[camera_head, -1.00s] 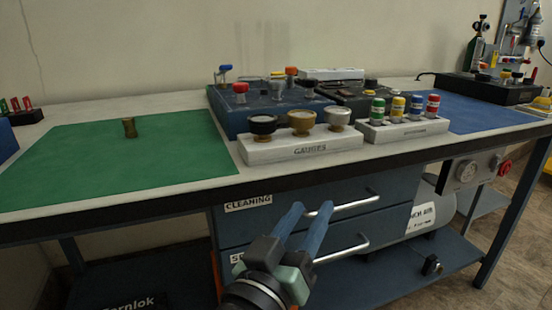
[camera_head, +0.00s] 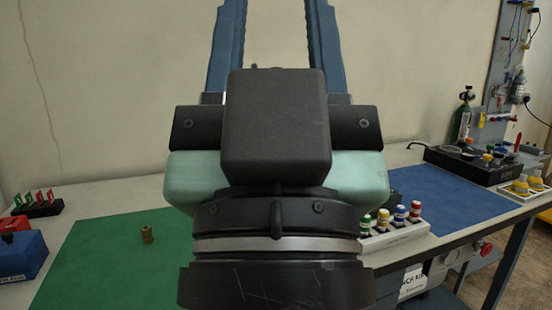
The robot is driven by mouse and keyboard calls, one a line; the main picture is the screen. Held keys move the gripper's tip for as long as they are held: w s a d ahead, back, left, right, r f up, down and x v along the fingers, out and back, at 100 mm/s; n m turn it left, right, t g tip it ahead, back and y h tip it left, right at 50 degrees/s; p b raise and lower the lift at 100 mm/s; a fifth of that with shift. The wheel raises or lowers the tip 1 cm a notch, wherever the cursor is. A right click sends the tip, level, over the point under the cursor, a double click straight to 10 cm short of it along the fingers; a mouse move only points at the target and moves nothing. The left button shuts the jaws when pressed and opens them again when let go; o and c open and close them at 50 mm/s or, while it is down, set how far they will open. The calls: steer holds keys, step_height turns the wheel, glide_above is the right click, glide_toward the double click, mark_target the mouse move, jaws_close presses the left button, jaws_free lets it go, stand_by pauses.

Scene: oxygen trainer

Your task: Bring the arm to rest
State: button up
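My gripper (camera_head: 274,40) fills the middle of the head view, close to the camera and pointing up. Its two blue fingers stand well apart with only bare wall showing between them, and their tips run out of the top of the picture. It is open and holds nothing that I can see. My gripper and wrist hide the middle of the workbench.
A blue mat (camera_head: 450,195) lies at the right, with a row of colour-capped bottles (camera_head: 398,220) in a white holder beside it. A black unit (camera_head: 480,165) stands behind. A blue box (camera_head: 22,257) and a rack of red and green pieces (camera_head: 37,203) are at the left.

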step_height(320, 180, up, 22)
steer(key=p, duration=2)
steer(key=shift+r, duration=0.15)
